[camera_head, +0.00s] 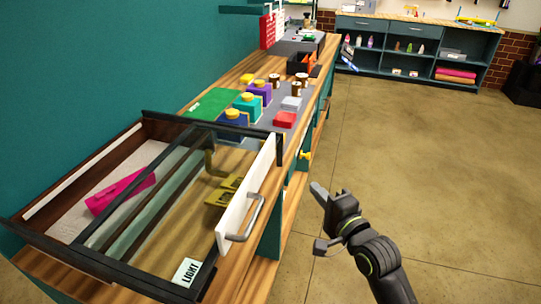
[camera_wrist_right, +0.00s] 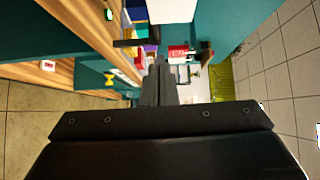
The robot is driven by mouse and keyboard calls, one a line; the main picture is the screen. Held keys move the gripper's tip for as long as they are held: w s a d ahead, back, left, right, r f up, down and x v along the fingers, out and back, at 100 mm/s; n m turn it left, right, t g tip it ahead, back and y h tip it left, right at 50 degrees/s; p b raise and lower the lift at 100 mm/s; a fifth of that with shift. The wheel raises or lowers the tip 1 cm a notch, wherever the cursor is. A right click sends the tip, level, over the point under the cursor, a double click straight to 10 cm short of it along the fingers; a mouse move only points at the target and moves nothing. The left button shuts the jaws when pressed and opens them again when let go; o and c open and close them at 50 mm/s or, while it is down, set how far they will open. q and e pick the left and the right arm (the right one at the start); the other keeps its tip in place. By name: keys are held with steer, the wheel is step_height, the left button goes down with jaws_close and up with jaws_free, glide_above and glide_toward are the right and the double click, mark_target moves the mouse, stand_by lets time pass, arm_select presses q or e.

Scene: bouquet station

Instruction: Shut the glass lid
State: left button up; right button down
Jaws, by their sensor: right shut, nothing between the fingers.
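The glass lid (camera_head: 150,222) is a clear pane in a dark frame on the wooden-walled case at the left of the head view. It lies over the right part of the case, and an open strip shows along the left side. A white front panel with a grey metal bar handle (camera_head: 243,222) stands at its right edge. My right gripper (camera_head: 317,190) is shut and empty, over the floor to the right of the handle and apart from it. Its closed fingers also show in the right wrist view (camera_wrist_right: 160,82). My left gripper is not in view.
A pink item (camera_head: 118,192) lies in the case, and an olive-yellow item (camera_head: 223,191) shows near its right side. A "LIGHT" label (camera_head: 186,271) is at the near edge. Beyond the case, the wooden counter holds coloured boxes and a green mat (camera_head: 213,103). The floor at the right is clear.

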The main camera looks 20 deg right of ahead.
steer(key=r, duration=0.1)
steer(key=p, duration=0.2)
glide_toward(272, 153)
steer(key=w, duration=0.5)
steer(key=shift+w+a+f, duration=0.2)
steer(key=shift+w+a, duration=0.2)
steer(key=shift+w, duration=0.05)
steer(key=shift+w, duration=0.1)
